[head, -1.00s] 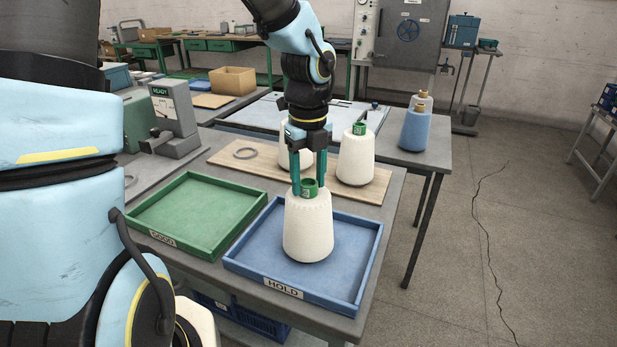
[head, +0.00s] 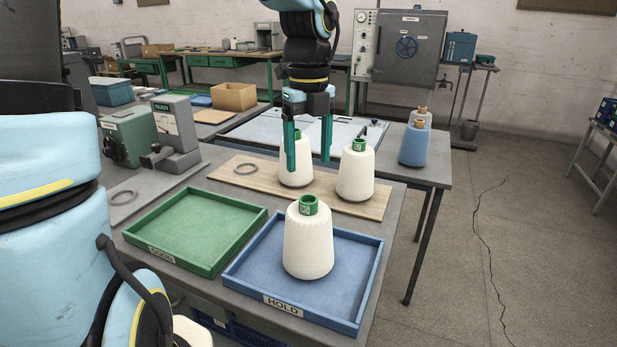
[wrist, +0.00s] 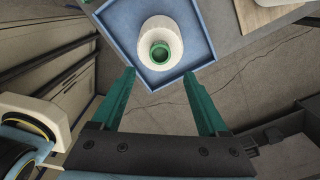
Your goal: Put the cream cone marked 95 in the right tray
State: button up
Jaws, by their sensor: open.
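A cream cone with a green top (head: 308,243) stands upright in the blue tray marked HOLD (head: 348,319), the right one of two trays. It also shows in the wrist view (wrist: 160,42), inside the blue tray, beyond my fingertips. A label on its green top is too small to read. My gripper (head: 309,163) is open and empty, raised above and behind this cone, apart from it. Two more cream cones with green tops stand on a wooden board (head: 235,175): one (head: 296,165) partly behind my gripper, one (head: 356,175) to its right.
The green tray marked GOOD (head: 195,225) is empty, left of the blue tray. A grey device (head: 176,130) stands behind the green tray. Blue and grey cones (head: 414,145) stand at the back right corner.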

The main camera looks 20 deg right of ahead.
jog(key=a+f+n, duration=0.4)
jog(key=a+n, duration=0.8)
jog(key=n, duration=0.4)
jog(key=w+a+f+n+t, duration=0.1)
jog(key=a+f+n, duration=0.3)
jog(key=a+n, duration=0.9)
jog(key=shift+a+f+n+t, duration=0.25)
jog(key=shift+f+n+t, duration=0.1)
jog(key=shift+n, duration=1.55)
jog(key=shift+w, duration=0.1)
